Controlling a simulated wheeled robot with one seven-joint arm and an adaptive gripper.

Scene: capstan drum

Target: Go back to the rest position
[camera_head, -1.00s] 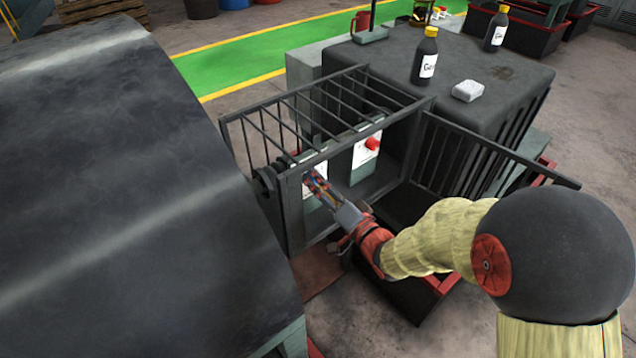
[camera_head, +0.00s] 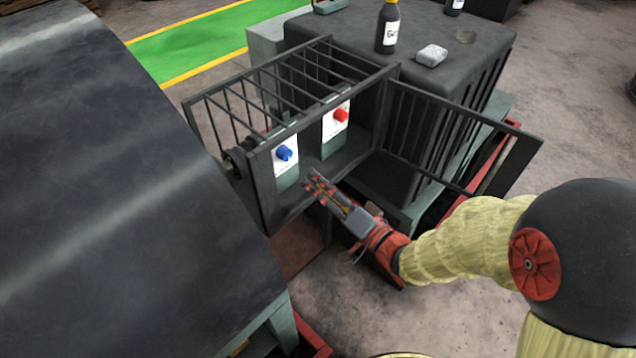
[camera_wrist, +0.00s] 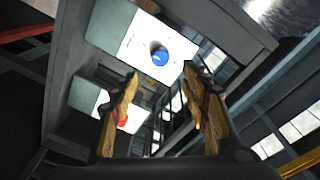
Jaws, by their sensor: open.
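My gripper (camera_head: 318,186) is open and empty at the front opening of a dark barred cage (camera_head: 262,162). Inside the cage, a blue knob (camera_head: 284,153) sits on a white panel at the left and a red knob (camera_head: 341,115) on a white panel to its right. In the wrist view the two fingers (camera_wrist: 160,92) stand apart, with the blue knob (camera_wrist: 160,56) beyond them and the red knob (camera_wrist: 122,122) partly hidden by the left finger. The gripper appears apart from both knobs.
The cage's barred door (camera_head: 440,135) stands open to the right. A large dark drum (camera_head: 110,190) fills the left. A black housing (camera_head: 480,50) behind the cage bears a dark bottle (camera_head: 388,28) and a pale block (camera_head: 431,54). Bare floor shows at lower right.

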